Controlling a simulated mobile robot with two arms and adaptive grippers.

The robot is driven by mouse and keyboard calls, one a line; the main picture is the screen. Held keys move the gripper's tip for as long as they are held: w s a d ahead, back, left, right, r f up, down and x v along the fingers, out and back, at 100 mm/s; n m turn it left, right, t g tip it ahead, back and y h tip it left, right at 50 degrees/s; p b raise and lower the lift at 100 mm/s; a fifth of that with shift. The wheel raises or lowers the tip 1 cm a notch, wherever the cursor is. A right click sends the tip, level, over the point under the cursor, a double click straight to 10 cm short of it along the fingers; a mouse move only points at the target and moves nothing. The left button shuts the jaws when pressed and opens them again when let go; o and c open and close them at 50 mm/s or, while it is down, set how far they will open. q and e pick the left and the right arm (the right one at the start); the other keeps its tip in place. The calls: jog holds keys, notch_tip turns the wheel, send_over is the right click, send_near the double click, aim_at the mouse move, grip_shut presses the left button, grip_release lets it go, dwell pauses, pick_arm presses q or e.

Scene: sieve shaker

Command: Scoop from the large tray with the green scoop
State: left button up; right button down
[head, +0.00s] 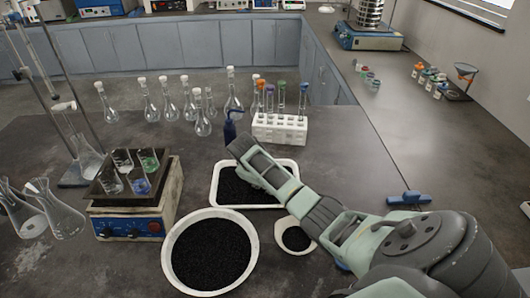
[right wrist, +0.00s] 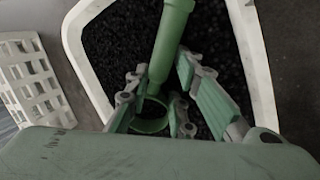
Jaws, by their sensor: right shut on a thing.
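A white rectangular tray (head: 283,165) holds black granules and lies in the middle of the table; it also shows in the right wrist view (right wrist: 262,78). My right gripper (head: 247,160) is over this tray, with its fingers mostly hidden from the head camera. In the right wrist view my right gripper (right wrist: 160,80) is shut on the green scoop (right wrist: 174,35), with the black granules behind it. The scoop is hidden in the head view; I cannot tell whether it touches the granules. My left gripper is out of view.
A large round white pan (head: 169,262) and a small white dish (head: 281,226), both with black granules, stand nearer. A hotplate (head: 128,222) with beakers is at left.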

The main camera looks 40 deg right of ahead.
jog(key=shift+d+r+y+p, duration=0.15)
jog(key=shift+r+y+p, duration=0.15)
jog(key=shift+y, duration=0.2)
jog(key=shift+p, duration=0.3)
jog(key=shift+w+d+r+h+p, duration=0.1)
jog(key=shift+d+r+h+p, duration=0.2)
jog(key=shift+d+h+p, duration=0.45)
jog(key=shift+d+r+y+p, duration=0.1)
jog(key=shift+r+y+p, duration=0.7)
jog(key=shift+y, duration=0.35)
jog(key=shift+d+r+y, duration=0.2)
jog(key=shift+y, duration=0.5)
jog(key=shift+w+r+g+y, duration=0.1)
jog(key=shift+r+g+y, duration=0.2)
jog(key=shift+y, duration=0.1)
